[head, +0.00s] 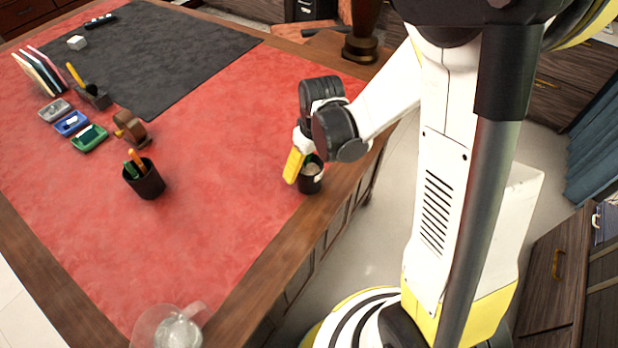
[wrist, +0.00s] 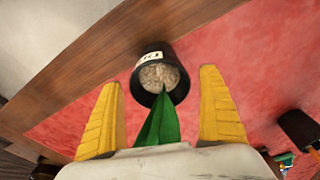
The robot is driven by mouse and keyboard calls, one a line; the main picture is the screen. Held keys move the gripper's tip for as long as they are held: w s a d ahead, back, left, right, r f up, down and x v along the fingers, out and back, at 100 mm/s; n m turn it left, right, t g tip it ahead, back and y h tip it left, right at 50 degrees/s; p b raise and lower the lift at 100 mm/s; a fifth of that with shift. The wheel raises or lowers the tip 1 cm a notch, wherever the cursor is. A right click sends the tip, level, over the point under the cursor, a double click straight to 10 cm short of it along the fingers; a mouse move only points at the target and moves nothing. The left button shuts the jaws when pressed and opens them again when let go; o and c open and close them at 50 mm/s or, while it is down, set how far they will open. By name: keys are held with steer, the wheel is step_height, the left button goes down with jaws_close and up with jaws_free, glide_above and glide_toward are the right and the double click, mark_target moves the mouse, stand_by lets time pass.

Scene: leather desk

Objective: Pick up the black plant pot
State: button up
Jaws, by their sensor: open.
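The black plant pot (head: 311,180) stands on the red leather desk top near its right wooden edge. In the wrist view the pot (wrist: 181,64) has a white label, pale pebbles inside, and a green pointed leaf reaching toward my gripper. My gripper (wrist: 165,105) is open, its yellow fingers on either side of the leaf, with the pot's body beyond the fingertips. In the head view my gripper (head: 294,165) is just above and left of the pot, and hides part of its upper side and plant.
A black pen cup (head: 144,180) stands to the left. A tape dispenser (head: 130,128), small coloured trays (head: 89,138) and a glass mug (head: 178,328) are also on the desk. A dark lamp base (head: 360,48) stands behind my arm. The red surface between pot and pen cup is clear.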

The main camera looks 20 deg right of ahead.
mark_target(309, 171)
steer(key=c, duration=1.5)
steer(key=shift+r, duration=0.15)
steer(key=shift+c, duration=0.2)
step_height(309, 171, up, 5)
steer(key=p, duration=0.2)
steer(key=shift+f+p, duration=0.2)
steer(key=shift+p, duration=0.15)
steer(key=s+d+r+p, duration=0.3)
steer(key=s+d+r, duration=0.3)
steer(key=d, duration=0.4)
